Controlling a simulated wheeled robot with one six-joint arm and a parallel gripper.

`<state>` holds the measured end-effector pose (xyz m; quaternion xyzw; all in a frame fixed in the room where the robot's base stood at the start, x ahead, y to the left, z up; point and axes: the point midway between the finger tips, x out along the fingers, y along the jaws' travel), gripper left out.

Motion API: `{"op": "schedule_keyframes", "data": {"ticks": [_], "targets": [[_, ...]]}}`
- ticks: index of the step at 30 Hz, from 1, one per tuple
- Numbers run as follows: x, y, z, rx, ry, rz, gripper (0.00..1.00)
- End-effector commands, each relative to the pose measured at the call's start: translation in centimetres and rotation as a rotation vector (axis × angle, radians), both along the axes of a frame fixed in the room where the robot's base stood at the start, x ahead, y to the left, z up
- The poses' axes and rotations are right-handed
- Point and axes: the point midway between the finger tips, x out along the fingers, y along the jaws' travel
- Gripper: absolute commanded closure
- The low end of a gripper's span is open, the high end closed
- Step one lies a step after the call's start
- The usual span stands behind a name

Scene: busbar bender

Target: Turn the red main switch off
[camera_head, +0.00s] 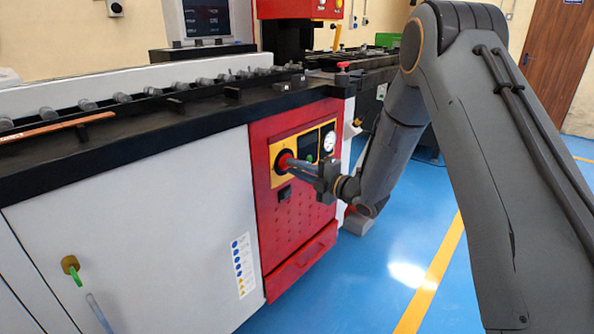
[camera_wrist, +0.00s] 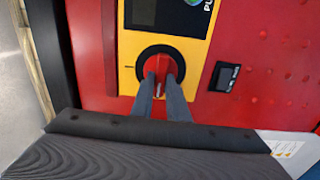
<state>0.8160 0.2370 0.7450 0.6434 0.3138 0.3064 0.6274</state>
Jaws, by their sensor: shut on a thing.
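The red main switch (camera_wrist: 158,64) is a red knob with a black surround on a yellow plate (camera_wrist: 184,49) in the wrist view. Its grip stands about upright in that picture, with a small white mark near its lower end. In the head view the switch (camera_head: 283,160) is on the red front panel and partly covered by my fingers. My gripper (camera_wrist: 161,80) is shut on the switch grip, one finger on each side. In the head view my gripper (camera_head: 293,163) reaches the panel from the right.
A black fitting (camera_wrist: 224,76) sits right of the plate in the wrist view. A gauge (camera_head: 329,141) is on the panel's upper right. The black worktop edge (camera_head: 150,150) juts above. A copper bar (camera_head: 60,127) lies on it.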

Motion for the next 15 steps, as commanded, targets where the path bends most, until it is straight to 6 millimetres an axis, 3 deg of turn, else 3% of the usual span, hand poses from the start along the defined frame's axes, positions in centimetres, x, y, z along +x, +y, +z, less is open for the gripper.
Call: {"op": "schedule_keyframes", "data": {"ticks": [15], "targets": [[-0.25,0.36,-0.10,-0.026,-0.032,0.009,1.00]]}}
